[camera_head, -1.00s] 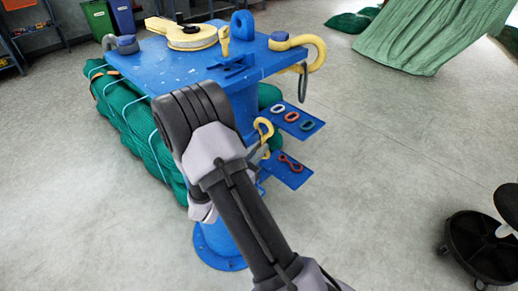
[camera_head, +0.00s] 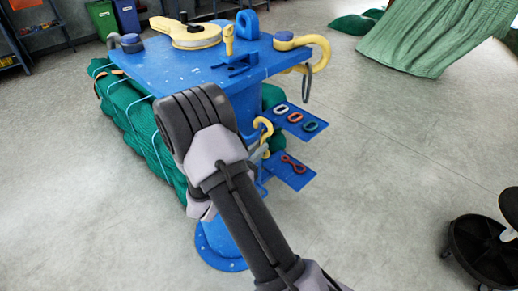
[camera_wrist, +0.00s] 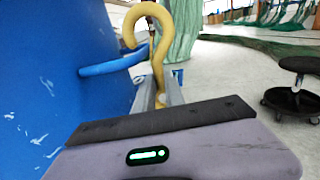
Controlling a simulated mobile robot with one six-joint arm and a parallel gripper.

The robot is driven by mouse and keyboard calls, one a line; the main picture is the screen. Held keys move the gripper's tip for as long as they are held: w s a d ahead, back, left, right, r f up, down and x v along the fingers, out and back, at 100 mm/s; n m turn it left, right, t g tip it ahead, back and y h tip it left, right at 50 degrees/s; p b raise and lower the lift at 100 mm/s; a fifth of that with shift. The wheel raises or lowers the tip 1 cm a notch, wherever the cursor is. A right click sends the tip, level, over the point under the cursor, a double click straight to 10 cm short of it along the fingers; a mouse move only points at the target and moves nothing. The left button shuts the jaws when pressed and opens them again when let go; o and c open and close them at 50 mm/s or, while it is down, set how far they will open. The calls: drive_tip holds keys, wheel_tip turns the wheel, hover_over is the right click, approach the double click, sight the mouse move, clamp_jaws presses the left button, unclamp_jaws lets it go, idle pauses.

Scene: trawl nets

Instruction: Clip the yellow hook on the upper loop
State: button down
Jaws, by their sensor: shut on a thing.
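The yellow hook (camera_wrist: 159,72) stands upright in the wrist view, its curved top opening to the left. My gripper (camera_wrist: 158,97) is shut on its lower shank. A curved blue loop (camera_wrist: 108,68) sticks out from the blue surface at the left, and its far end shows at the hook's opening. I cannot tell whether the hook is around the loop or only beside it. In the head view the yellow hook (camera_head: 265,127) shows beside the blue stand (camera_head: 215,68), just right of my arm. My arm hides most of the gripper there.
A small blue shelf (camera_head: 291,114) with several links and a lower one (camera_head: 303,181) with a red shackle jut out right of the stand. A large yellow hook (camera_head: 321,50) hangs above. A black wheeled stool (camera_head: 482,250) stands at the right. Open floor lies between.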

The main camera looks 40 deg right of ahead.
drive_tip(key=shift+w+f, duration=0.1)
drive_tip(key=shift+f, duration=0.1)
idle(0.3)
drive_tip(key=shift+w+a+f+b, duration=0.1)
drive_tip(key=shift+w+f+b, duration=0.15)
drive_tip(key=shift+f+b, duration=0.55)
drive_tip(key=shift+f, duration=0.15)
drive_tip(key=shift+w+f+b, duration=0.2)
drive_tip(key=shift+f+b, duration=0.25)
drive_tip(key=shift+b, duration=0.15)
idle(0.5)
drive_tip(key=c, duration=1.3)
unclamp_jaws()
